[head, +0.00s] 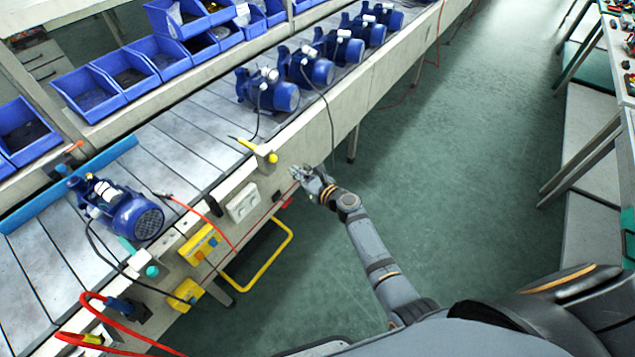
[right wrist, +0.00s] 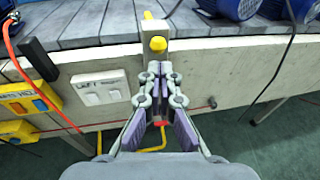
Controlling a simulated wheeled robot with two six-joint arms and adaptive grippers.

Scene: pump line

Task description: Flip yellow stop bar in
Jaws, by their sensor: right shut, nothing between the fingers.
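The yellow stop bar (head: 243,143) sits at the conveyor's near edge, on a pale block with a round yellow knob (head: 272,157) on its outer side. In the right wrist view the knob (right wrist: 158,43) is just beyond my fingertips, and a bit of the bar (right wrist: 148,15) shows above it. My right gripper (head: 298,173) is shut and empty, in front of the conveyor's side, to the right of and a little below the knob. It also shows in the right wrist view (right wrist: 160,70), apart from the knob. My left gripper is out of view.
A blue pump (head: 137,217) stands on the near conveyor, and several more stand farther up. A white switch box (head: 242,203) and yellow control boxes (head: 199,243) are on the conveyor's side. A yellow looped rail (head: 277,255) juts out below. The green floor is clear.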

